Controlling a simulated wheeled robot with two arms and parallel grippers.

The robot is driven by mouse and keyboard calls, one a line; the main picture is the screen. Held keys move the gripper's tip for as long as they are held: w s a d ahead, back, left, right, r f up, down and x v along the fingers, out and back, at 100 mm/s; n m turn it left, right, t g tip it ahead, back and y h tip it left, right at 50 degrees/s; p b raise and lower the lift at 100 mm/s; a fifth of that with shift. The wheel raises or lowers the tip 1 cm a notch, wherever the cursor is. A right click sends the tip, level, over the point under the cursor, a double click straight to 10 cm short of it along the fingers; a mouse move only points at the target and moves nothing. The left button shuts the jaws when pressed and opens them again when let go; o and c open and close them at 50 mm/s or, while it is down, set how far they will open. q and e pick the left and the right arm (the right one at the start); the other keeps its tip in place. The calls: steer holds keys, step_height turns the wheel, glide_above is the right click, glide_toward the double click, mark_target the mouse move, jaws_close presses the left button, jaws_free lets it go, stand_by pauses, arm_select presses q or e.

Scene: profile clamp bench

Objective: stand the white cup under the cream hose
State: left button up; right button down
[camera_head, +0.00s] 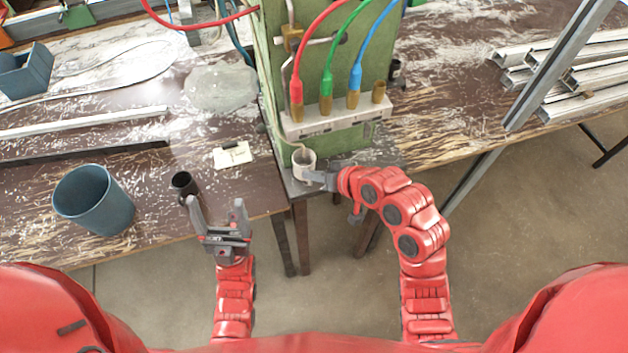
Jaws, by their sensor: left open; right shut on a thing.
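The white cup (304,167) is upright at the foot of the green cabinet, near the bench's front edge. My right gripper (318,178) is shut on its right side. I cannot tell whether the cup's base touches the surface. A thin cream hose (263,112) runs down the cabinet's left side and bends right towards the cup's mouth. Its end appears just above the cup, but it is too small to be sure. My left gripper (219,212) is open and empty, pointing up the picture at the bench's front edge, left of the cup.
A small dark cup (182,185) stands near my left gripper's left finger. A large blue-grey bucket (92,203) is further left. Red, green and blue hoses plug into a grey manifold (340,121) above the white cup. Metal profiles (590,88) lie at right.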

mark_target(308, 181)
step_height(308, 181, down, 3)
steer(key=shift+f+p, duration=0.1)
steer(key=shift+p, duration=0.5)
steer(key=c, duration=1.4)
jaws_free()
steer(key=shift+f, duration=0.1)
steer(key=o, duration=0.5)
steer(key=shift+c, duration=0.2)
